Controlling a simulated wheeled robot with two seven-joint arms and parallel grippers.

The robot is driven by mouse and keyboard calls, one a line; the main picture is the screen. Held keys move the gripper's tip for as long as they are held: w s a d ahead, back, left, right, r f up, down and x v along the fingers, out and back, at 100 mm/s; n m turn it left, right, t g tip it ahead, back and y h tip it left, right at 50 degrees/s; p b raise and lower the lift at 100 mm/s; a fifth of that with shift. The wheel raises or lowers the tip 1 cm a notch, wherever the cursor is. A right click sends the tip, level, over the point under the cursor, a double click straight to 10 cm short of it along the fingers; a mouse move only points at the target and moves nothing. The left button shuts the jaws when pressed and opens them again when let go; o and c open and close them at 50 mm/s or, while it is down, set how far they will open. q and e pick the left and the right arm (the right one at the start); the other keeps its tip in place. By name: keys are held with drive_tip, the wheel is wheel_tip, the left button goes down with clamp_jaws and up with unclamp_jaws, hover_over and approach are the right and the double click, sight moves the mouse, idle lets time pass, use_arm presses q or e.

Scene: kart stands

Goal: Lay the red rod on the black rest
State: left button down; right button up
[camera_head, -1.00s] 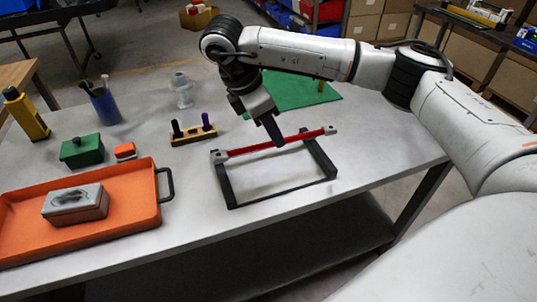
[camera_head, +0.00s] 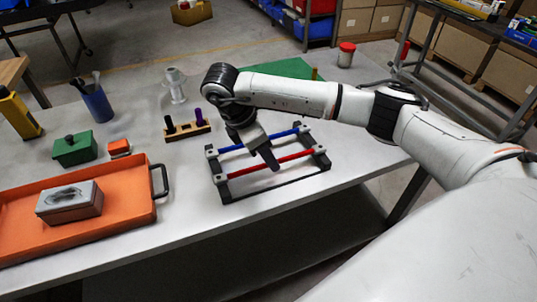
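The red rod (camera_head: 244,171), with grey ends, lies across the black rest (camera_head: 275,190) in the picture, in front of and roughly parallel to a blue rod (camera_head: 284,134). I cannot tell whether the red rod touches the rest or hangs just above it. My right gripper (camera_head: 271,161) points down from the back, its fingers at the middle of the red rod. It appears shut on the rod, though the fingers show nearly edge-on. The rest is a low open frame on the table. My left gripper is out of view.
Left of the rest are an orange tray (camera_head: 130,215) holding a grey box (camera_head: 70,203), a green box (camera_head: 75,150), a small orange block (camera_head: 119,148) and a wooden peg holder (camera_head: 187,132). A blue cup (camera_head: 97,104) and a green mat (camera_head: 305,70) are farther back.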

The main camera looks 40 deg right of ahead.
drive_tip(key=shift+r, duration=0.1)
drive_tip(key=shift+a+r, duration=0.15)
drive_tip(key=shift+r, duration=0.15)
drive_tip(key=v, duration=1.1)
drive_tip(key=shift+w+a, duration=0.1)
drive_tip(key=shift+a, duration=0.05)
